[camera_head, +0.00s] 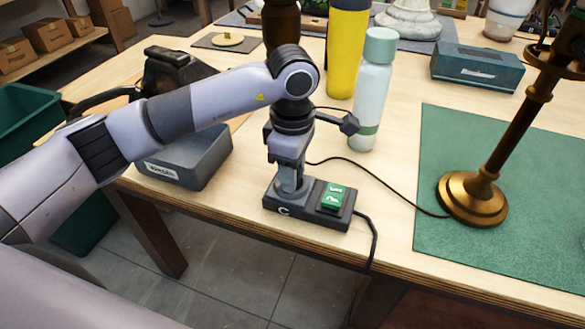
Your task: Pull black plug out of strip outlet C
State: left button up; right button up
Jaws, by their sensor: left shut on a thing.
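The black power strip (310,219) lies near the front edge of the table. A white letter C marks its left end, and a green switch (333,196) sits at its right part. My left gripper (290,187) points straight down over the outlet C end, with its fingers shut just above the strip. The black plug between the fingers is mostly hidden by them, so I cannot tell how deep it sits in the outlet. A dark cord (375,177) runs from beside the gripper to the brass lamp (473,199). My right gripper is not in view.
A pale bottle (371,95) and a yellow cylinder (346,50) stand close behind my left wrist. A grey box (187,160) lies left under my forearm. The lamp stands on a green mat (540,185). The strip's own cable (373,240) hangs over the table edge.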

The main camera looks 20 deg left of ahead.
pick_arm(q)
jog(key=shift+r, duration=0.25)
jog(key=shift+r+p, duration=1.2)
jog(key=shift+r, duration=0.9)
